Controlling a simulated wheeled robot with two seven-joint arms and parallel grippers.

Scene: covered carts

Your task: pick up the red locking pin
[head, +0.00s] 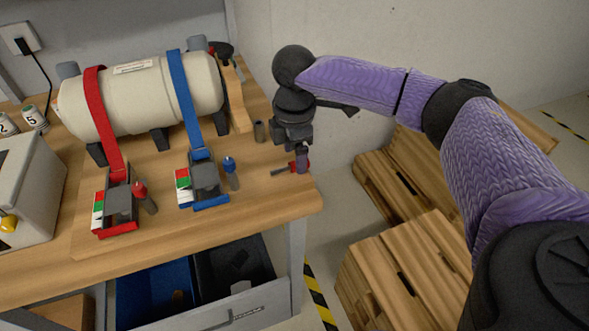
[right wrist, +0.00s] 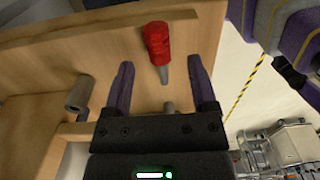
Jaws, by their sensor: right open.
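A red locking pin with a ridged red handle and a grey shaft lies on the wooden bench top near its right edge. In the right wrist view the pin (right wrist: 157,40) is just beyond and between the fingertips, not gripped. My left gripper is out of view.
A cream tank (head: 140,97) is strapped down by a red strap (head: 101,120) and a blue strap (head: 185,95). A red-topped peg (head: 141,192) and a blue-topped peg (head: 230,167) stand beside the ratchets. A grey cylinder (head: 259,132) stands near the gripper. Wooden pallets (head: 405,270) are at right.

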